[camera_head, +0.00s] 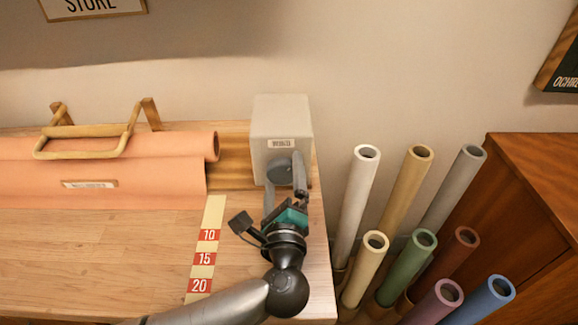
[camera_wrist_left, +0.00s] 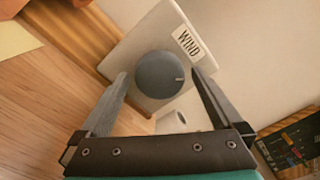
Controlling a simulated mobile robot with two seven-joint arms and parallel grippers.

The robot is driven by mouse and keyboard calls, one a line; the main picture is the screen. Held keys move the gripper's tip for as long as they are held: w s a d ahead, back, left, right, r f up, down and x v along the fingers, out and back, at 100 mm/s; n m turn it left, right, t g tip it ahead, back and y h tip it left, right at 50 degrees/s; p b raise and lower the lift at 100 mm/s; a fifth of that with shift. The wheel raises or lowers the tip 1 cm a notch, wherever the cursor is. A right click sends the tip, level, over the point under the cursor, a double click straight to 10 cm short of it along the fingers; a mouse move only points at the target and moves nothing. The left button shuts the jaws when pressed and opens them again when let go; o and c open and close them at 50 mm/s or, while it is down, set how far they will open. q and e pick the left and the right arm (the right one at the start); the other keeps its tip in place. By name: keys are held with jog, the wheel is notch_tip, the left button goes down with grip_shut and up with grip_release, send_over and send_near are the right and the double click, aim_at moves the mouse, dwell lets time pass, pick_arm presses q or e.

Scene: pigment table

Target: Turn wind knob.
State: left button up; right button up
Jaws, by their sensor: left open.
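The wind knob (camera_wrist_left: 158,75) is a round dark grey dial with a short white mark on its right side. It sits on the front of a light grey box (camera_head: 281,115), beside a label reading WIND (camera_wrist_left: 187,41). My left gripper (camera_head: 284,177) is open in front of the box. In the left wrist view its fingers (camera_wrist_left: 160,77) lie to the left and right of the knob. I cannot tell whether either finger touches it. In the head view the knob (camera_head: 281,171) is partly hidden by the gripper. My right gripper is not in view.
A roll of salmon paper (camera_head: 120,178) with a wooden handle (camera_head: 90,135) lies on the table left of the box. A marked scale strip (camera_head: 205,260) runs along the table. Several coloured tubes (camera_head: 357,195) stand beyond the table's right edge, next to a wooden cabinet (camera_head: 540,190).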

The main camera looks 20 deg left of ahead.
pick_arm(q)
jog(key=shift+s, duration=0.1)
jog(key=shift+c, duration=0.7)
jog(key=c, duration=1.2)
jog(key=shift+o, duration=0.2)
